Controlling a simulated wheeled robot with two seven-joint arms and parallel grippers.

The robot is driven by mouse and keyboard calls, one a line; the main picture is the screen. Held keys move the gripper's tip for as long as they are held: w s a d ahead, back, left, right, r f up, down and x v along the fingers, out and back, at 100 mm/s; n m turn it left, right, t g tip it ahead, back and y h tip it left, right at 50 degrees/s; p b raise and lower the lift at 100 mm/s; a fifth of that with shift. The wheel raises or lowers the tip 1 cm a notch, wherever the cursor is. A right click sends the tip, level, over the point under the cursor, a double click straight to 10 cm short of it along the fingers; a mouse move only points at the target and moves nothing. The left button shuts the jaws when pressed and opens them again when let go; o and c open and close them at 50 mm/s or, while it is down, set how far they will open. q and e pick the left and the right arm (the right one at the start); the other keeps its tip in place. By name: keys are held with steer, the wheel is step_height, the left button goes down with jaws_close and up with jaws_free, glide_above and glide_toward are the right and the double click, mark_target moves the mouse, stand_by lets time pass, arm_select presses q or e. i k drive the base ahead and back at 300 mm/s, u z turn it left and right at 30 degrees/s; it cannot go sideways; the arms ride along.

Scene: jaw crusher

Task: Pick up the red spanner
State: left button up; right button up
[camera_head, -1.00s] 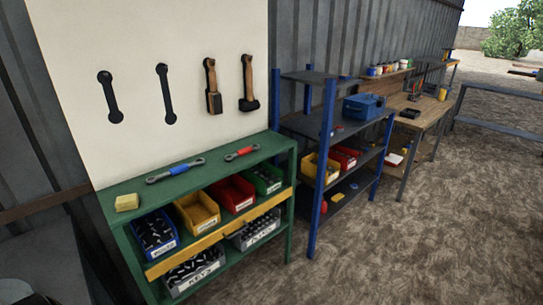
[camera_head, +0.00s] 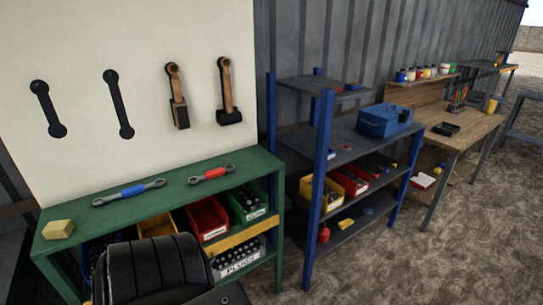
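The red spanner (camera_head: 212,174), grey at both ends with a red middle, lies flat on the top of the green shelf unit (camera_head: 262,161), right of its middle. A similar spanner with a blue middle (camera_head: 130,191) lies to its left, apart from it. Neither of my grippers shows in the head view. Nothing touches or covers the red spanner.
A yellow block (camera_head: 58,229) sits at the left end of the green top. Red (camera_head: 207,219) and green bins stand below. Tools hang on the white board behind. A blue-post shelf (camera_head: 319,185) stands close on the right, holding a blue toolbox (camera_head: 384,120).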

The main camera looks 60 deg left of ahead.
mark_target(221, 171)
steer(key=u, duration=0.1)
steer(key=i, duration=1)
steer(key=u, duration=1.3)
steer(key=i, duration=0.8)
steer(key=u, duration=0.9)
